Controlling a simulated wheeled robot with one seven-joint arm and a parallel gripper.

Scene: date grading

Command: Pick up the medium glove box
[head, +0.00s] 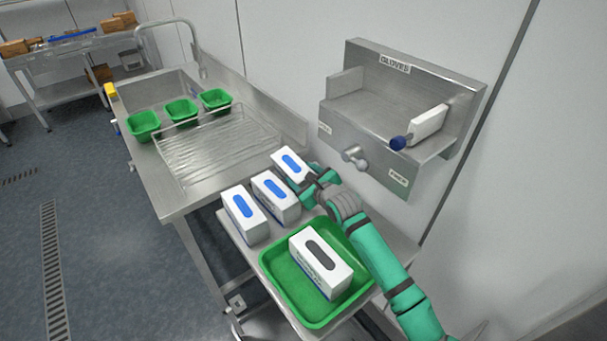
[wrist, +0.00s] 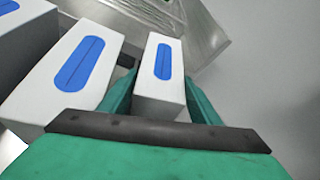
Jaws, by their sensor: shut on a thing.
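My gripper (head: 312,180) is shut on a white glove box (head: 290,164) with a blue oval slot, the rightmost of three in a row. In the wrist view this box (wrist: 162,75) sits between my two green fingers. I cannot read a size label on it. Two more white boxes with blue slots stand to its left, a middle one (head: 274,197) and a left one (head: 245,217). The middle box also shows close beside my left finger in the wrist view (wrist: 78,72). Whether the held box is clear of the surface is hard to tell.
A green tray (head: 273,268) in front holds a white box with a dark slot (head: 322,262). A steel wall holder marked gloves (head: 360,107) hangs behind. A steel sink counter with a wire rack (head: 215,147) and three green bins (head: 181,111) is at left.

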